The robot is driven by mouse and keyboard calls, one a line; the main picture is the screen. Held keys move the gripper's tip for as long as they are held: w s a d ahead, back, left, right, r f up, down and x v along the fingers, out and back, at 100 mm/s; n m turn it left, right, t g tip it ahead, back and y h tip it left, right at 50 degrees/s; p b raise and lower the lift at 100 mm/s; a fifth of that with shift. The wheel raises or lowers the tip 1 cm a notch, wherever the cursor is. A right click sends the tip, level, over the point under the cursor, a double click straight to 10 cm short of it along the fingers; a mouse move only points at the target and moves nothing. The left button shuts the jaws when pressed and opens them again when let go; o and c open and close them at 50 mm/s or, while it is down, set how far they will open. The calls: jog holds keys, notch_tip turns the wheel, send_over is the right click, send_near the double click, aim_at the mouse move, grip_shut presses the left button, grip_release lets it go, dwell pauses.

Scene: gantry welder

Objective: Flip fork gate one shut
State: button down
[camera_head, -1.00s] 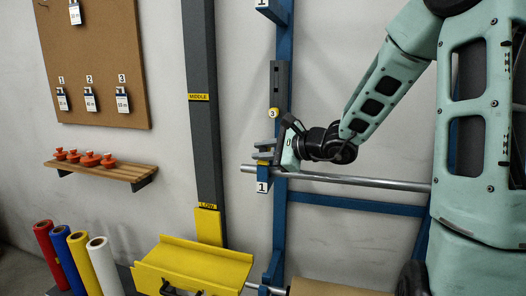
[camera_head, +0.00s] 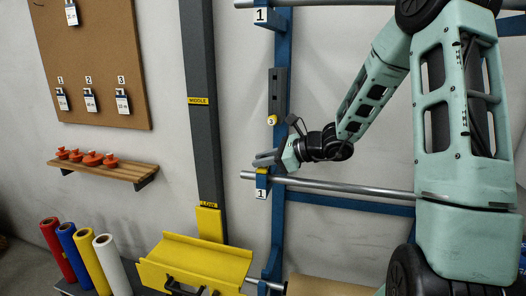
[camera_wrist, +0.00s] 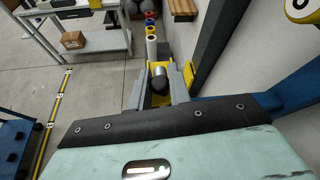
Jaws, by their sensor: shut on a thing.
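Fork one, with its white number 1 label (camera_head: 261,194), sits low on the blue upright, with yellow at its mouth. A long steel pipe (camera_head: 345,188) lies in the fork and sticks out a little to its left. My gripper (camera_head: 265,159) is just above the fork and the pipe end, pointing left. The rest of the gate is mostly hidden by the fingers.
A round number 3 marker (camera_head: 271,120) on a dark block is close above my gripper. A grey post (camera_head: 203,120) and yellow trough (camera_head: 195,265) stand to the left and below. Another pipe (camera_head: 330,4) crosses above. A wooden shelf (camera_head: 104,170) is farther left.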

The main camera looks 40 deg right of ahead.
jog(key=shift+d+m+p, duration=0.1)
jog(key=shift+m+p, duration=0.2)
jog(key=shift+p, duration=0.05)
jog(key=shift+f, duration=0.15)
jog(key=c, duration=1.4)
grip_release()
jog(key=shift+o, duration=0.2)
jog(key=b+v, duration=0.3)
jog(key=v, duration=1.4)
jog(key=shift+d, duration=0.35)
jog(key=shift+w, duration=0.1)
